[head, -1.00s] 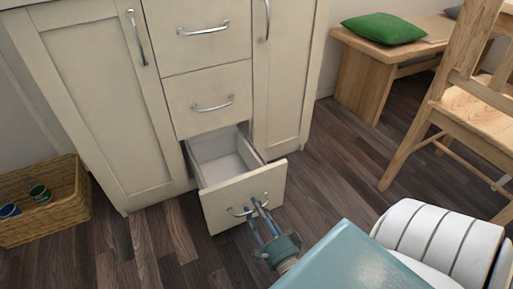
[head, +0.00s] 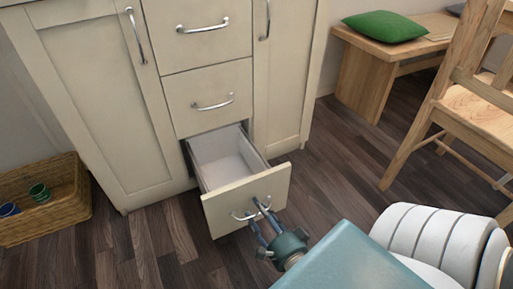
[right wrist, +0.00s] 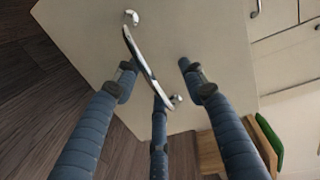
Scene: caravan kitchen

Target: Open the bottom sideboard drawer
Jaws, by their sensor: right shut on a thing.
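The bottom sideboard drawer (head: 247,203) stands pulled out from the cream sideboard (head: 285,85), and its empty light interior shows. Its curved metal handle (head: 243,216) is on the front panel. My right gripper (head: 258,209) is at this handle, shut on it. In the right wrist view, the blue fingers (right wrist: 155,85) lie on both sides of the silver handle (right wrist: 148,68), close to the drawer front (right wrist: 200,35). My left gripper is not in view.
Two closed drawers (head: 211,100) are above the open one. A wicker basket (head: 50,222) with small cups stands at the left. A wooden chair (head: 455,105) and a bench (head: 365,75) with a green cushion (head: 386,27) are at the right. The floor around the drawer is clear.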

